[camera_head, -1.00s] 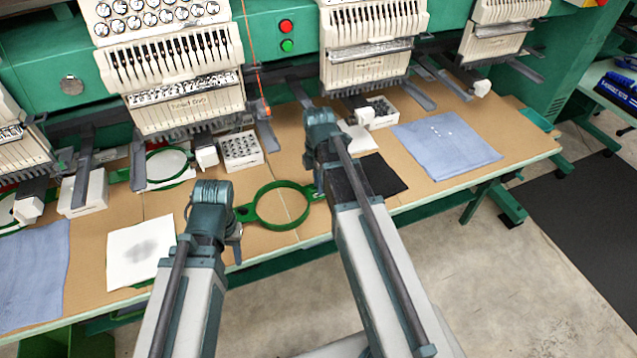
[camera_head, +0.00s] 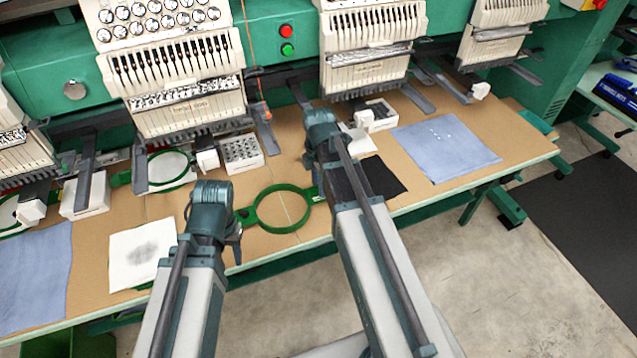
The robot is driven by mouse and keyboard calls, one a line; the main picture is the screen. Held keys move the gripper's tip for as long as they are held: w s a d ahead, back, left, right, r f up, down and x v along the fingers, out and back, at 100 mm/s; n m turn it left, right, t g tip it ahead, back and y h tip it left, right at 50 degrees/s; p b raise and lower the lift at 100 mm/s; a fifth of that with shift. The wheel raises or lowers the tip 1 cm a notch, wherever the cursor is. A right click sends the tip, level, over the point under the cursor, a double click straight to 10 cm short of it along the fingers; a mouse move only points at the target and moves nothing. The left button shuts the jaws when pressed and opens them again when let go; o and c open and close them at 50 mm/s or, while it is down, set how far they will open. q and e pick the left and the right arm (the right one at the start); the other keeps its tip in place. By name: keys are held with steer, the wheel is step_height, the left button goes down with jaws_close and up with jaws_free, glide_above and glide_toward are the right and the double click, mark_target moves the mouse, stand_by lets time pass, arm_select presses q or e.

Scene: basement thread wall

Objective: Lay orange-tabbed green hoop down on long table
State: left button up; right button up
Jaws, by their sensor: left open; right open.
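The green hoop (camera_head: 281,232) lies flat-looking over the front part of the long table (camera_head: 470,165), between my two arms. Its left tab reaches my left gripper and its right end runs behind my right arm. No orange tab shows. My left gripper (camera_head: 236,236) is open beside the left tab, mostly hidden by its own wrist. My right gripper (camera_head: 309,162) is open near the hoop's right end, with its fingertips largely hidden. I cannot see a clear gap between the hoop and the tabletop.
Embroidery machine heads (camera_head: 185,75) hang over the table's back. A white box of bobbins (camera_head: 240,152) stands behind the hoop. A white cloth (camera_head: 140,255) lies left, a black cloth (camera_head: 384,177) right, and a blue cloth (camera_head: 445,147) farther right. Bare tabletop shows around the hoop.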

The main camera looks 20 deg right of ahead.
arm_select(q)
step_height(320, 180, up, 12)
steer(key=p, duration=1.1)
steer(key=shift+r+p, duration=0.15)
steer(key=shift+p, duration=0.15)
arm_select(e)
step_height(320, 180, up, 12)
steer(key=shift+r, duration=0.2)
arm_select(q)
steer(key=shift+f+b, duration=0.9)
arm_select(e)
steer(key=s+a+f+m+h, duration=0.1)
steer(key=s+a+m, duration=1.3)
steer(key=a, duration=0.2)
steer(key=shift+s+a+f+m, duration=0.15)
steer(key=shift+s+f+m, duration=0.1)
steer(key=shift+f+m, duration=0.1)
